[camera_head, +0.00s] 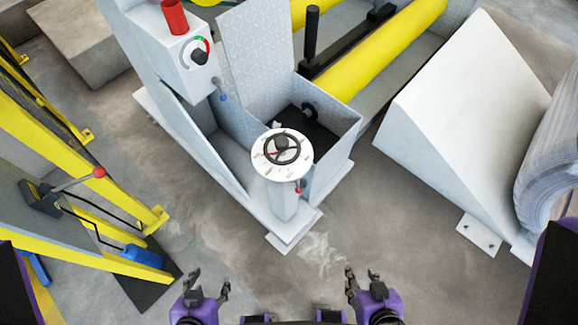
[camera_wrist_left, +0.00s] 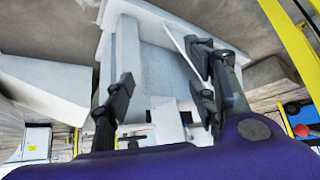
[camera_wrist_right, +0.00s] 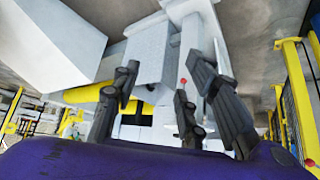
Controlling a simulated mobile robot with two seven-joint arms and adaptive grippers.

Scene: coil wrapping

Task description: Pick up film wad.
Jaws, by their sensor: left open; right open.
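I cannot clearly make out a film wad in any view. In the head view, a pale whitish patch (camera_head: 320,250) lies on the floor in front of the machine; I cannot tell whether it is film or a floor mark. A small whitish bit (camera_head: 276,125) shows inside the open grey box, too small to identify. My left gripper (camera_head: 208,284) is open and empty at the bottom of the head view, left of the patch. My right gripper (camera_head: 362,279) is open and empty at the bottom, right of the patch.
The grey machine has an open box (camera_head: 335,142), a dial with a handwheel (camera_head: 282,154) and yellow rollers (camera_head: 385,55). A yellow frame with a lever (camera_head: 75,178) stands left. A grey wedge (camera_head: 470,120) and a wrapped coil (camera_head: 550,155) stand right. The floor (camera_head: 400,240) between is clear.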

